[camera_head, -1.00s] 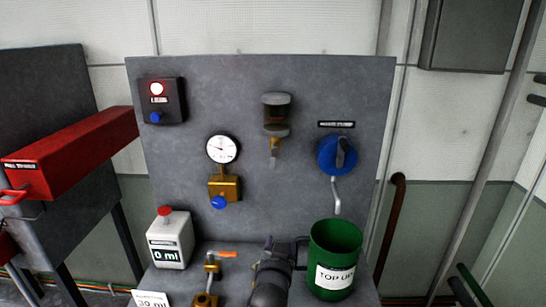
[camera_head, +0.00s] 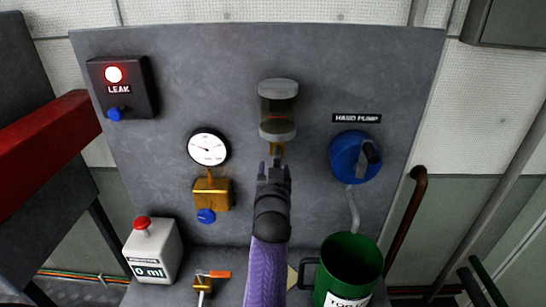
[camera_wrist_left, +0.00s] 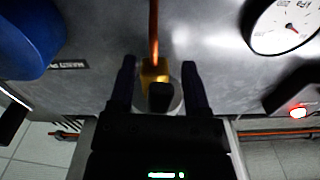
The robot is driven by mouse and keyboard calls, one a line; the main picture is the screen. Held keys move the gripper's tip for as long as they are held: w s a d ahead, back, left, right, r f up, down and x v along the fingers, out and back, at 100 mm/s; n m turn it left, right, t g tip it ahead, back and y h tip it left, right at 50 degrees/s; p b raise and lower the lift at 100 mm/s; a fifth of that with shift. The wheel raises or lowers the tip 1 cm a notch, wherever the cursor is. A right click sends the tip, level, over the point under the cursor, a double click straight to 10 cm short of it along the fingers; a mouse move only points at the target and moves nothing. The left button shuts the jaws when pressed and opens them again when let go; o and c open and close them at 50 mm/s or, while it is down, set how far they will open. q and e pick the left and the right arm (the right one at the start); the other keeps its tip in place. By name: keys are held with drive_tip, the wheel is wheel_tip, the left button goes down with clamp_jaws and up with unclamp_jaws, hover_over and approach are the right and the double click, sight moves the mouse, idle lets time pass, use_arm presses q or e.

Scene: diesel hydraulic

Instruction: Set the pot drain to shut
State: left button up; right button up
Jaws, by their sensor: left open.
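The pot (camera_head: 278,108) is a glass cylinder with a grey cap, mounted on the grey panel. Its brass drain (camera_head: 277,149) comes out underneath, partly hidden behind my left gripper. My left gripper (camera_head: 274,172) is open and empty, just below the pot and in front of the drain. In the left wrist view the brass drain (camera_wrist_left: 154,71) shows between the two fingers of the left gripper (camera_wrist_left: 158,70), with clear gaps on both sides. A dark piece in front of the brass may be its handle. I cannot tell how the drain is set. My right gripper is not in view.
A gauge (camera_head: 208,148) with a brass valve (camera_head: 211,193) is at left, and the blue hand pump (camera_head: 352,160) at right. A lit leak box (camera_head: 122,88) is at upper left.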

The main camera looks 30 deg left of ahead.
use_arm(q)
drive_tip(key=shift+w+a, duration=0.1)
drive_tip(key=shift+w, duration=0.15)
drive_tip(key=shift+s+d+r, duration=0.2)
drive_tip(key=shift+s, duration=0.05)
drive_tip(key=shift+s+d, duration=0.1)
drive_tip(key=shift+c, duration=1.3)
clamp_jaws()
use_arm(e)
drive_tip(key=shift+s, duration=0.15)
